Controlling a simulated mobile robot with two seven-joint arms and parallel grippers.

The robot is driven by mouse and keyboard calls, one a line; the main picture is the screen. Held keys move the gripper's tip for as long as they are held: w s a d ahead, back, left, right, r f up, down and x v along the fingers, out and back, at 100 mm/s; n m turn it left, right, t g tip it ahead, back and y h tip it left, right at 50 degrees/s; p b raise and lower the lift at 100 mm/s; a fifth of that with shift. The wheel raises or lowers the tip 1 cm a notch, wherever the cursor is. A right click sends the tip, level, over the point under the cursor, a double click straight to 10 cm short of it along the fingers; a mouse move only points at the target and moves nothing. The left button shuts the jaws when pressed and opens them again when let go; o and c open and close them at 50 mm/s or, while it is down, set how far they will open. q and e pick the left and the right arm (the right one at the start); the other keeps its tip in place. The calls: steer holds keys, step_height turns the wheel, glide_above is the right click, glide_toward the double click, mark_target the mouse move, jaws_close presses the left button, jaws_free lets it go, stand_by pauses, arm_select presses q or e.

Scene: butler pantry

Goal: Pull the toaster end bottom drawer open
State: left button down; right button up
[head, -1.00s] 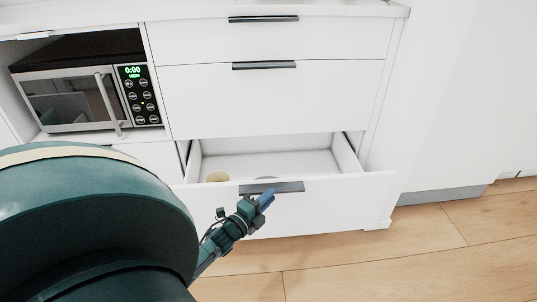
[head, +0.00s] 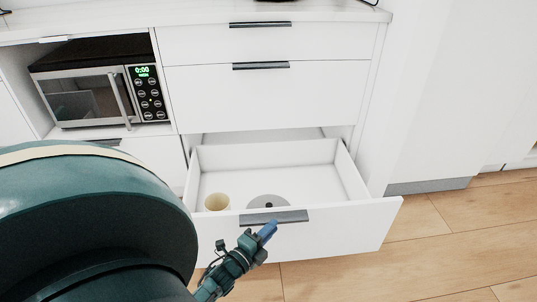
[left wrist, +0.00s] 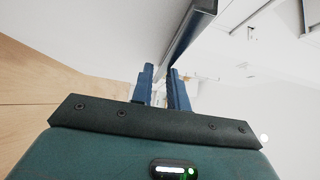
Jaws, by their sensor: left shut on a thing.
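The bottom drawer (head: 345,229) of the white cabinet stands well open, with its inside showing. Its dark bar handle (head: 290,216) runs along the top of the front. My left gripper (head: 268,231) is at the middle of this handle, its blue fingers shut on it. In the left wrist view the two blue fingers (left wrist: 164,88) stand on either side of the handle's end, and the dark handle bar (left wrist: 190,32) runs up and away from them. My right gripper is in neither view.
A beige cup (head: 217,201) and a grey round thing (head: 268,202) are in the drawer. Two closed drawers (head: 262,98) are above. A microwave (head: 95,95) sits in the niche at left. Wooden floor (head: 440,235) is clear at right. My own large teal arm part hides the lower left.

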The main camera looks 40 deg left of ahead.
arm_select(q)
steer(key=shift+s+d, duration=0.25)
steer(key=shift+d, duration=0.05)
steer(key=c, duration=1.4)
jaws_free()
steer(key=shift+o, duration=0.2)
